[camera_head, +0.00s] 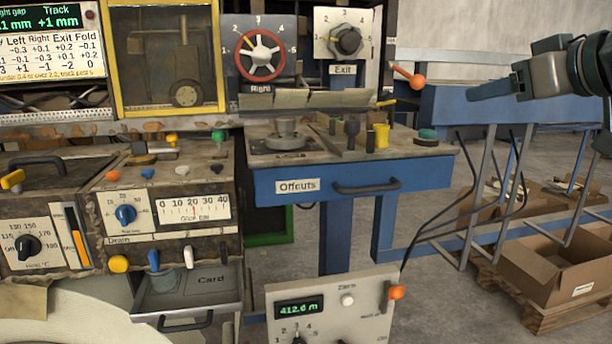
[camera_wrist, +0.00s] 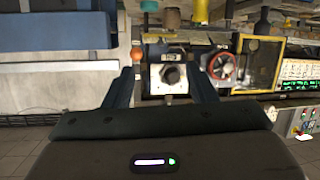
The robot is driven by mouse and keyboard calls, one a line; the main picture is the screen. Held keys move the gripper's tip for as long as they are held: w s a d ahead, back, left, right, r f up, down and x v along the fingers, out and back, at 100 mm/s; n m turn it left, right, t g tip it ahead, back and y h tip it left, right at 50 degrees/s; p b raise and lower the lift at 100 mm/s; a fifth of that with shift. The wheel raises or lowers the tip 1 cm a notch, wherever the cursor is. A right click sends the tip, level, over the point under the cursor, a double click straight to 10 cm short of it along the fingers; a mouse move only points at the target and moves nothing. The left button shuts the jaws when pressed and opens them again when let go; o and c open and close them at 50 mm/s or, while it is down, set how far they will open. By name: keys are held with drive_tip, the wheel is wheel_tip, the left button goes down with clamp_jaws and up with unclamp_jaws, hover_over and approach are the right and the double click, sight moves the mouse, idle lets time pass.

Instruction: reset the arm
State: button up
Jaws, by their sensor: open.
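My gripper (camera_head: 503,76) is at the upper right of the head view, pointing left in front of the blue beam. In the wrist view its two fingers (camera_wrist: 164,74) stand apart with nothing between them. The machine's Exit dial (camera_wrist: 174,74) shows beyond the gap between the fingers. In the head view the same Exit dial (camera_head: 345,40) is well to the left of my gripper. My gripper touches nothing that I can see.
The blue Offcuts drawer (camera_head: 420,172) is shut. The Card drawer (camera_head: 190,300) stands out at the lower left. An orange-knobbed lever (camera_head: 410,77) sticks out left of my gripper. A blue beam (camera_head: 450,112) runs behind it. An open cardboard box (camera_head: 565,275) is at the lower right.

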drive_tip(key=s+a+f+m+g+h+p, duration=0.15)
drive_tip(key=a+f+m+g+p, duration=0.25)
drive_tip(key=a+f+g+p, duration=0.5)
drive_tip(key=s+a+f+m+g+h+p, duration=0.1)
drive_tip(key=s+a+f+h+p, duration=0.2)
drive_tip(key=s+f+p, duration=0.8)
drive_tip(key=s+p, duration=0.1)
drive_tip(key=p, duration=0.1)
drive_tip(key=shift+s+a+m+g+h+p, duration=0.2)
drive_tip(key=shift+a+m+g+h+p, duration=0.1)
drive_tip(key=shift+m+h, duration=0.1)
